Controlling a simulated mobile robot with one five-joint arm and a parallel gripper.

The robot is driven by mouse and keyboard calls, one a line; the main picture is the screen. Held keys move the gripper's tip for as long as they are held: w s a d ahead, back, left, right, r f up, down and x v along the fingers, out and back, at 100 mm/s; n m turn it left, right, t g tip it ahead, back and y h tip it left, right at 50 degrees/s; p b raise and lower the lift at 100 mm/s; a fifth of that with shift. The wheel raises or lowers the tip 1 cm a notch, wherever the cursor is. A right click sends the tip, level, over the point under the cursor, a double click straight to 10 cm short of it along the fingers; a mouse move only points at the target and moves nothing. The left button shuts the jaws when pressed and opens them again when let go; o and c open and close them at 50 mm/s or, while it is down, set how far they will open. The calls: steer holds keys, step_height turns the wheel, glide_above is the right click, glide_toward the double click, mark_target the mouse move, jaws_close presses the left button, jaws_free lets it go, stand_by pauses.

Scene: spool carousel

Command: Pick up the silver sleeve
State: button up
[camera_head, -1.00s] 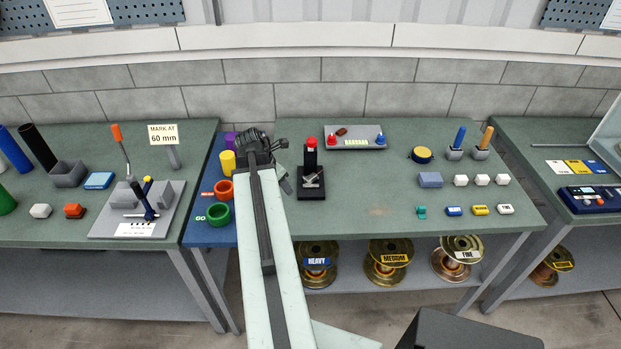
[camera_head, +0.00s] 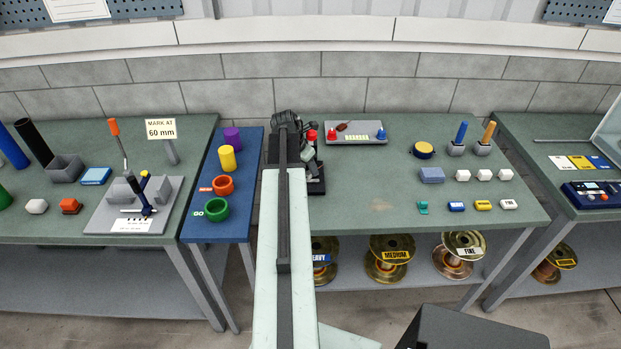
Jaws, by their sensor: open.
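My gripper (camera_head: 298,135) is at the far end of my outstretched arm, over the back left of the middle table. It is small and seen from behind, and its fingers are hard to make out. Just right of it stands a black press-like stand (camera_head: 317,186) with a red knob (camera_head: 311,135), partly covered by my gripper and arm. I cannot clearly make out the silver sleeve; a small silvery piece seen on the stand earlier is now hidden behind my gripper. I cannot tell whether my gripper touches anything.
A blue side table (camera_head: 216,230) holds purple, yellow, orange and green cups. Small blocks and a yellow-topped round item (camera_head: 423,149) sit to the right. The middle table's centre is clear.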

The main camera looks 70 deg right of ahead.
steer(key=b+x, duration=0.1)
steer(key=x, duration=0.1)
steer(key=shift+f, duration=0.3)
steer(key=shift+r, duration=0.15)
jaws_close()
steer(key=shift+r+p, duration=0.1)
steer(key=shift+p, duration=0.2)
steer(key=p+v, duration=0.3)
steer(key=shift+s+d+r+p, duration=0.1)
steer(key=shift+s+r+p, duration=0.05)
steer(key=shift+r+p, duration=0.3)
steer(key=w+a, duration=0.2)
steer(key=a, duration=0.3)
steer(key=w+a, duration=0.2)
steer(key=a, duration=0.3)
steer(key=w+a, duration=0.3)
steer(key=a, duration=0.2)
steer(key=shift+a+f+b, duration=0.15)
steer(key=shift+a+b, duration=0.15)
